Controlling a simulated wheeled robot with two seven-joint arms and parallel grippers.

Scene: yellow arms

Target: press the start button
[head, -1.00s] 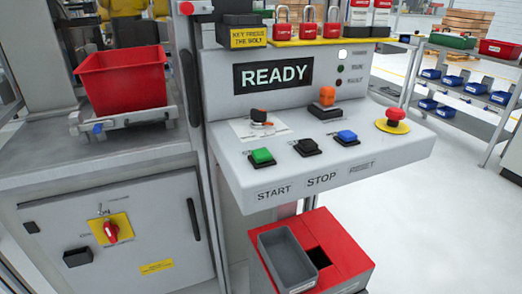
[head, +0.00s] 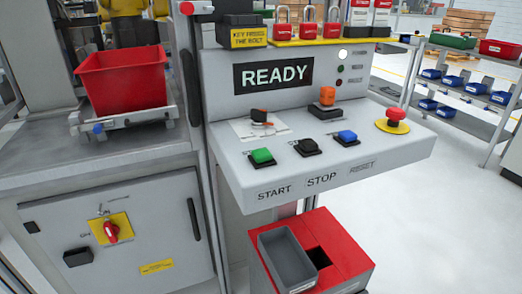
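The green start button (head: 262,156) sits on a black base at the left of the sloped grey control panel (head: 226,168), above the printed word START. A black stop button (head: 308,146) and a blue reset button (head: 347,137) sit to its right. The display (head: 274,74) above reads READY. Neither of my grippers shows in the head view, and nothing touches the buttons.
A red mushroom button (head: 395,114) on a yellow ring is at the panel's right end. An orange-topped switch (head: 327,96) and a black rotary switch (head: 260,117) stand behind the buttons. A red bin (head: 121,82) sits at left.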

